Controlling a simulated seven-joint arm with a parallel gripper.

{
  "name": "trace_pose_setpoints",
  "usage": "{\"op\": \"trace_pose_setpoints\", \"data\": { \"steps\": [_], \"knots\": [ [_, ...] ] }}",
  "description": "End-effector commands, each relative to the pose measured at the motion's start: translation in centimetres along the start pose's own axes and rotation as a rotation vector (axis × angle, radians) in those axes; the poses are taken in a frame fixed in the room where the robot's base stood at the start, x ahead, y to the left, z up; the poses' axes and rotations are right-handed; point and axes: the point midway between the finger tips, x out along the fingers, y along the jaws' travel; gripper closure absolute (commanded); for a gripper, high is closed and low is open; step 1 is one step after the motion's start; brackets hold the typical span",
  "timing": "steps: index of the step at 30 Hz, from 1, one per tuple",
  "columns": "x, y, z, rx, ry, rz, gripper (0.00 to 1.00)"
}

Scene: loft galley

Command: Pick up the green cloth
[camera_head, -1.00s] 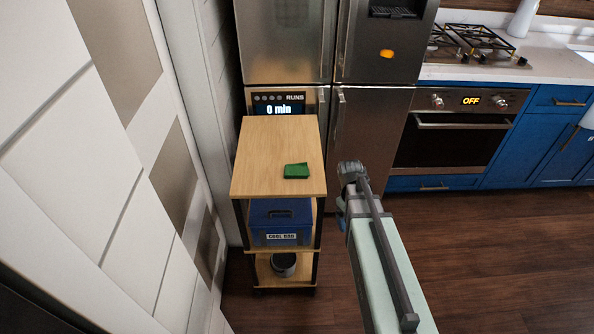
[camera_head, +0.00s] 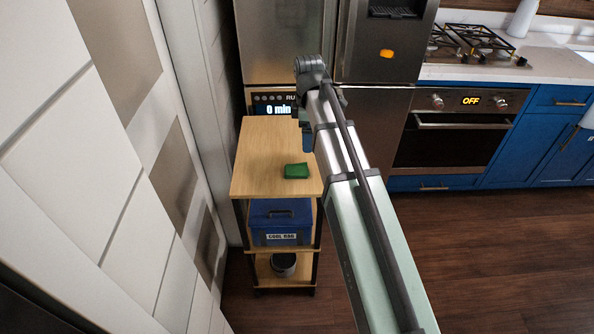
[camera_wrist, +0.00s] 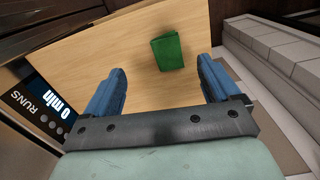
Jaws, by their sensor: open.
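The green cloth (camera_head: 296,170) lies folded in a small block on the wooden top of the shelf cart (camera_head: 262,150), near its right edge. It also shows in the wrist view (camera_wrist: 167,51), ahead of my gripper and between the lines of its two fingers. My gripper (camera_wrist: 162,88) is open and empty, with its blue fingers spread wide above the cart top, apart from the cloth. In the head view my gripper is mostly hidden behind my arm, with a bit of blue (camera_head: 306,137) showing above the cart's right side.
A blue box labelled "COOL BAG" (camera_head: 281,222) is on the cart's middle shelf, and a dark pot (camera_head: 283,265) is on the lowest. The steel fridge (camera_head: 285,40) stands behind the cart, and a panelled wall (camera_head: 75,190) at left. The cart top around the cloth is clear.

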Motion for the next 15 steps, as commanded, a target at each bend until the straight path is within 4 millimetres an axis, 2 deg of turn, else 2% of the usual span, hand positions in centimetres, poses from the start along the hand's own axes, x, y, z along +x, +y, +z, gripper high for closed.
{"op": "trace_pose_setpoints", "data": {
  "steps": [1, 5, 8, 15],
  "knots": [
    [-0.7, 0.0, -0.9, -0.042, 0.010, -0.002, 0.11],
    [-1.1, -0.3, -1.8, -0.101, 0.021, -0.008, 0.11],
    [-0.1, -0.4, -1.9, -0.107, 0.022, -0.010, 0.11],
    [3.4, -0.5, -1.9, -0.105, 0.022, -0.011, 0.11]
  ]
}}
